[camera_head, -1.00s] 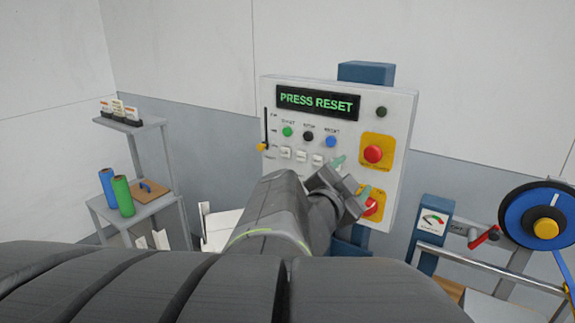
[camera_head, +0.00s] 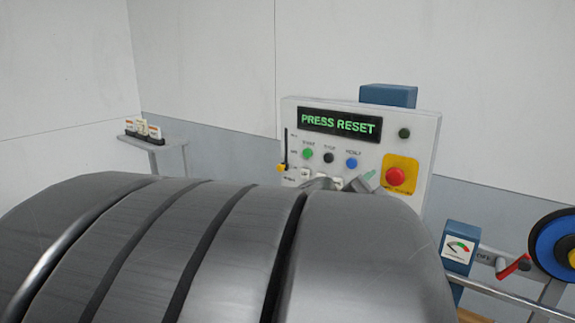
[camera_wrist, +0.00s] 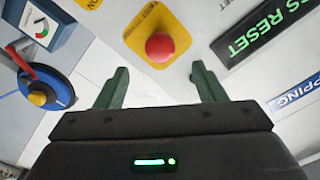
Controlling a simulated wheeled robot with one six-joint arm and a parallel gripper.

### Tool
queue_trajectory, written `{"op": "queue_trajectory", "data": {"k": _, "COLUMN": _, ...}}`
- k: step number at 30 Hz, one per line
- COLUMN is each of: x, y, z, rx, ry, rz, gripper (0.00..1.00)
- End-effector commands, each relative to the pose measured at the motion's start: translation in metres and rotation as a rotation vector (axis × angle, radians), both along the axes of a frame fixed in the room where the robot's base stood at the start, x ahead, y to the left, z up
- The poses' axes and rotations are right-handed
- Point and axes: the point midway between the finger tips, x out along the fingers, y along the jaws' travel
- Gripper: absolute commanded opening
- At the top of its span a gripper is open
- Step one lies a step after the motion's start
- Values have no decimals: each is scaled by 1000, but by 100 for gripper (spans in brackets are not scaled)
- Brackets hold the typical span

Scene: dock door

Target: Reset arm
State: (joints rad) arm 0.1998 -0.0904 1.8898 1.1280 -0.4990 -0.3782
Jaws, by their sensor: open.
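My gripper (camera_wrist: 158,88) is open and empty in the wrist view, its two green fingers apart. A red mushroom button (camera_wrist: 160,46) on a yellow plate (camera_wrist: 186,20) lies beyond the gap between them. The white control panel (camera_head: 425,130) has a display (camera_head: 340,124) reading "PRESS RESET". Below it are a green button (camera_head: 308,153), a black button (camera_head: 329,157) and a blue button (camera_head: 351,163) under the reset label. The red button also shows there (camera_head: 396,176).
A slider with an orange knob (camera_head: 282,168) is at the panel's left edge. A blue gauge box (camera_head: 457,247), a red-handled crank (camera_head: 514,266) and a blue wheel (camera_head: 560,245) are at right. A grey shelf (camera_head: 160,145) with small boxes stands at left.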

Motion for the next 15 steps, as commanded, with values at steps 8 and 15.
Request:
{"op": "queue_trajectory", "data": {"k": 8, "x": 41, "y": -31, "z": -3, "rx": 1, "ry": 1, "rz": -2, "gripper": 63}}
{"op": "queue_trajectory", "data": {"k": 15, "x": 61, "y": -46, "z": -1, "rx": 0, "ry": 1, "rz": 1, "gripper": 63}}
